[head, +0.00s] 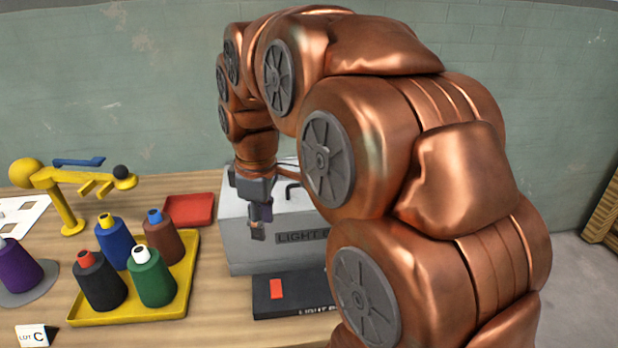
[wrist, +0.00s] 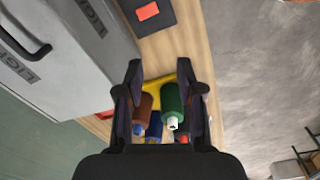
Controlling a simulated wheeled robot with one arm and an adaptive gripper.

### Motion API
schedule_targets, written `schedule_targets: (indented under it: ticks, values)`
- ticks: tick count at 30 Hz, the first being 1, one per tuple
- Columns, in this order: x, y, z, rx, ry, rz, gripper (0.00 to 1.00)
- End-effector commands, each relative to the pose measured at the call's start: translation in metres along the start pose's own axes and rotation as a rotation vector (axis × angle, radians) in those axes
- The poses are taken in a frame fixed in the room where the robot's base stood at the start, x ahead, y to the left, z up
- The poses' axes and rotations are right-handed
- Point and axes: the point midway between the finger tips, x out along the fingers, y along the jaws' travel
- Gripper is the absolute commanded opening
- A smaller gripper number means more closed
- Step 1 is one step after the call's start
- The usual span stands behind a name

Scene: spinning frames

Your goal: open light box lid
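The light box (head: 240,235) is a grey box on the wooden table, with lettering on its front. Its lid (head: 293,185) is on top and looks closed, with a dark handle (head: 291,191). In the wrist view the light box (wrist: 70,70) is at the upper left, with the dark bar handle (wrist: 28,42) on it. My gripper (head: 260,222) is just in front of the box's left part, pointing down. In the wrist view my gripper (wrist: 165,82) has its two fingers apart with nothing between them. My arm hides the box's right side.
A yellow tray (head: 185,285) with several coloured thread cones stands left of the box. A black panel (head: 262,302) with a red patch lies before the box. A red tray (head: 190,209) and a yellow stand (head: 65,205) are farther left.

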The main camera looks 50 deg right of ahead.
Motion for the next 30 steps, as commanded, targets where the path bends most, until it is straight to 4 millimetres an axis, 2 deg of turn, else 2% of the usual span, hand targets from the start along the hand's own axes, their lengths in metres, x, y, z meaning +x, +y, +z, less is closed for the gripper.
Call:
schedule_targets:
  ticks: [1,6,9,12,15,20,30]
  values:
    - [-0.005,0.026,0.001,-0.033,0.009,0.015,0.37]
    - [-0.025,0.103,0.016,-0.182,0.029,0.079,0.37]
    - [-0.033,0.138,0.030,-0.249,0.026,0.111,0.37]
    - [-0.039,0.162,0.043,-0.301,0.020,0.133,0.37]
    - [-0.043,0.177,0.052,-0.332,0.015,0.147,0.37]
    - [-0.041,0.184,0.057,-0.350,0.011,0.152,0.37]
    - [-0.006,0.188,0.056,-0.349,0.011,0.147,0.37]
